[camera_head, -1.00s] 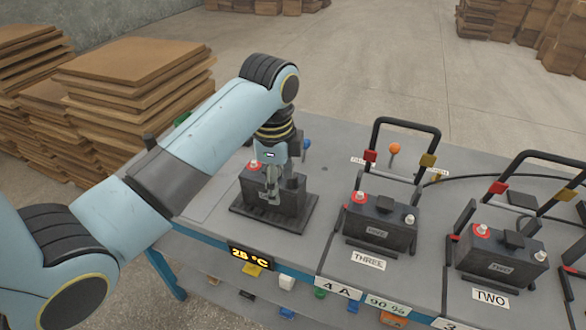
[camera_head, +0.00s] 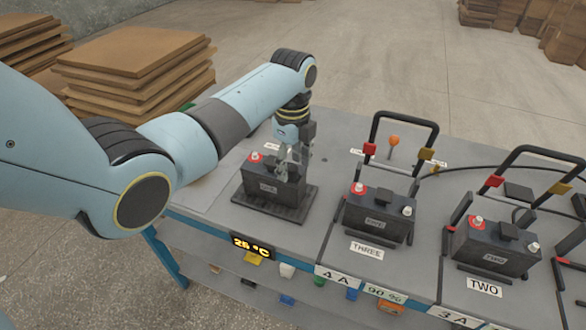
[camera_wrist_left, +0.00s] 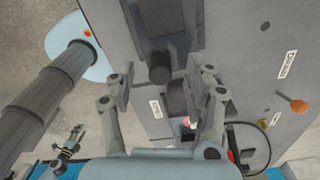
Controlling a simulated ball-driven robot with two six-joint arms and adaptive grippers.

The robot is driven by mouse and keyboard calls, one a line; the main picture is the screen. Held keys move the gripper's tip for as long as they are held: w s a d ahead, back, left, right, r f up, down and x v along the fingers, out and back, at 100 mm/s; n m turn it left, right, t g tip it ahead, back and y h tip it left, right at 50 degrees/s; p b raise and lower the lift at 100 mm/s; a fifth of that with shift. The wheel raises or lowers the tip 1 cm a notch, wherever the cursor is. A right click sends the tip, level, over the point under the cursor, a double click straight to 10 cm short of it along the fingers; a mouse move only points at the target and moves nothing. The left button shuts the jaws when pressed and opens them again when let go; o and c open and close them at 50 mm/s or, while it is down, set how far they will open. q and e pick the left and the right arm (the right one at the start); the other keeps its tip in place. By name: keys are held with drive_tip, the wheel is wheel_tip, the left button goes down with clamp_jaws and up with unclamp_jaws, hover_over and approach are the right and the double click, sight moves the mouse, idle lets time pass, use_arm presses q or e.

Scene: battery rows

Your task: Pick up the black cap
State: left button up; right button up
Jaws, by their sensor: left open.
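The black cap (camera_wrist_left: 158,70) shows in the left wrist view as a dark cylinder at the near end of a black battery (camera_wrist_left: 160,28). It lies between my fingertips as seen there; contact does not show. In the head view this battery (camera_head: 268,188) sits on a dark tray at the left of the bench, with a red terminal at its left end. The cap is partly hidden there by my gripper. My left gripper (camera_head: 284,160) is open over the battery's right part; its two fingers also show in the left wrist view (camera_wrist_left: 160,66).
Batteries at stations THREE (camera_head: 380,214) and TWO (camera_head: 492,247) stand to the right, with black frames behind them. An orange knob (camera_head: 393,140) stands behind. The bench (camera_head: 222,203) is bare left of the tray. Stacked brown boards (camera_head: 137,65) stand beyond.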

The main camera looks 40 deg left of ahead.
use_arm(q)
drive_tip(key=shift+f, duration=0.85)
drive_tip(key=c, duration=0.9)
drive_tip(key=shift+o, duration=0.2)
drive_tip(key=shift+r, duration=0.15)
drive_tip(key=shift+w+r, duration=0.1)
drive_tip(key=shift+r, duration=0.15)
drive_tip(key=r, duration=0.3)
drive_tip(key=shift+s+d+r, duration=0.25)
drive_tip(key=shift+d+r, duration=0.05)
drive_tip(key=shift+r, duration=0.05)
drive_tip(key=s+d+r, duration=0.6)
drive_tip(key=s+d, duration=0.1)
drive_tip(key=s, duration=0.1)
drive_tip(key=shift+s+d+r+b, duration=0.15)
drive_tip(key=shift+d+r+b, duration=0.05)
drive_tip(key=shift+r+b, duration=0.15)
